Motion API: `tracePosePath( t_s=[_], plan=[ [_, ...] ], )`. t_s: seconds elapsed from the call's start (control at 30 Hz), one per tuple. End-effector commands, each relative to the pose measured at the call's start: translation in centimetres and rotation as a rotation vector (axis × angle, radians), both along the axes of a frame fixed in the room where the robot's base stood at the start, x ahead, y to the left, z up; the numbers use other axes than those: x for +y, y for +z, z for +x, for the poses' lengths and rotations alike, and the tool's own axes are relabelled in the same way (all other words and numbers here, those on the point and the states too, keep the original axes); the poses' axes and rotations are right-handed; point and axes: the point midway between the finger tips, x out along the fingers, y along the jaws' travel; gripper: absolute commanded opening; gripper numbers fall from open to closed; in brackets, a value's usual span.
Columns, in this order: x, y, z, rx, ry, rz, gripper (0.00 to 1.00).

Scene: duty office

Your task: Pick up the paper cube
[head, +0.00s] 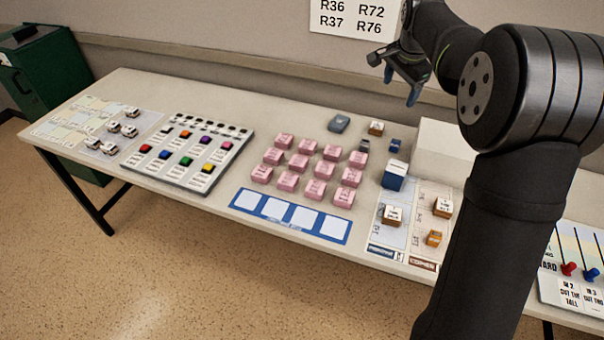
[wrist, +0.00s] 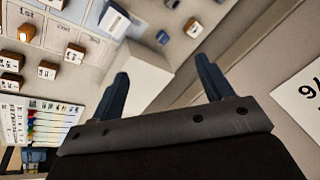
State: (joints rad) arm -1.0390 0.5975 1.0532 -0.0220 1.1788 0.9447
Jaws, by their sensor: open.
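A block with a white top and blue sides (head: 394,175), which looks like the paper cube, stands on the table right of the pink blocks. It also shows in the wrist view at the top, as a white face with a blue edge (wrist: 114,21). My gripper (head: 395,78) is open and empty, high above the back of the table near the wall, above and behind the cube. In the wrist view its two blue fingers (wrist: 162,68) stand wide apart with nothing held between them; the cube is beyond and left of them.
A large white box (head: 440,148) stands right behind the cube. Small blue (head: 395,145) and brown (head: 376,128) blocks lie behind it. Labelled cards with wooden blocks (head: 393,215) lie in front. A lever panel (head: 580,268) is at right.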

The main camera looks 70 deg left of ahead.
Motion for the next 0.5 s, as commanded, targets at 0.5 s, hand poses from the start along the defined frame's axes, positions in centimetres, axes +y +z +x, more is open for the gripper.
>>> tracePosePath(
  t_s=[0.5],
  plan=[
    [7.9,-11.4,-26.9,0.078,0.650,-0.295,0.73]
  ],
)
